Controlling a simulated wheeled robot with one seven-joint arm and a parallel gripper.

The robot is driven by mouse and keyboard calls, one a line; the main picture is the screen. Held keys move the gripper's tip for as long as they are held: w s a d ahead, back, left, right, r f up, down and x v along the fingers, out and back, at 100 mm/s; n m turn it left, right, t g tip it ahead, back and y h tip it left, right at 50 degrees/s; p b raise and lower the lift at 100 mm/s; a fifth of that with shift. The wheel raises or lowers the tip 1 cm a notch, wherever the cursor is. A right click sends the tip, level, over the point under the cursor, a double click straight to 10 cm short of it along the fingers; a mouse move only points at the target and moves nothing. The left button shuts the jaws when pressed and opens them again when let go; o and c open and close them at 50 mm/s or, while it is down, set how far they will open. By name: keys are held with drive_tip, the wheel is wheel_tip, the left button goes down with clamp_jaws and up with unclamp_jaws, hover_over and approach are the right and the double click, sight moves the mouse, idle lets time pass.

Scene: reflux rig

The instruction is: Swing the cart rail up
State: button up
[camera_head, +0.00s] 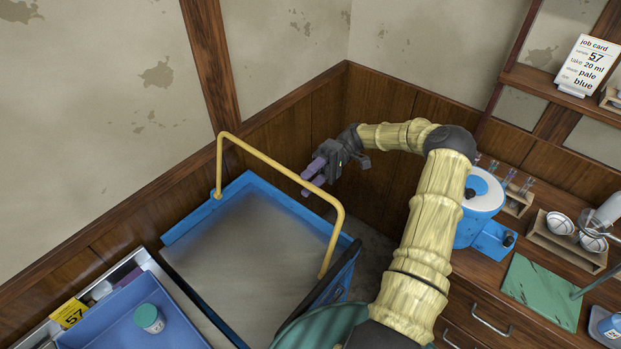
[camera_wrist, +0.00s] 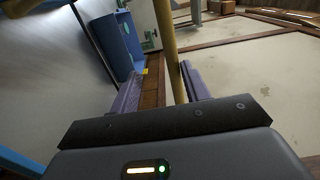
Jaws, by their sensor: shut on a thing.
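The yellow cart rail (camera_head: 268,160) stands raised above the blue cart (camera_head: 178,229), with its two legs meeting the cart's left and right sides. Whether it is fully upright or slightly tilted I cannot tell. My gripper (camera_head: 312,180) is at the right part of the rail's top bar, its purple fingers on either side of it. In the wrist view the rail (camera_wrist: 167,45) runs between the two fingers of my gripper (camera_wrist: 160,90), which is shut on it. The cart's grey top is bare.
A blue tray (camera_head: 103,318) with a green-lidded jar (camera_head: 149,318) is at the lower left. A wooden bench on the right bears a blue-and-white device (camera_head: 481,196), a green mat (camera_head: 541,291) and glassware. A wood-panelled wall corner stands behind the cart.

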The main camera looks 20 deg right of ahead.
drive_tip(key=shift+d+f, duration=0.1)
drive_tip(key=shift+f, duration=0.1)
drive_tip(key=b+v, duration=0.2)
drive_tip(key=v, duration=0.5)
drive_tip(key=shift+d+r, duration=0.15)
drive_tip(key=shift+d, duration=0.05)
drive_tip(key=shift+w, duration=0.15)
idle(0.9)
wheel_tip(320, 180, up, 10)
drive_tip(key=p, duration=0.9)
drive_tip(key=shift+p, duration=0.3)
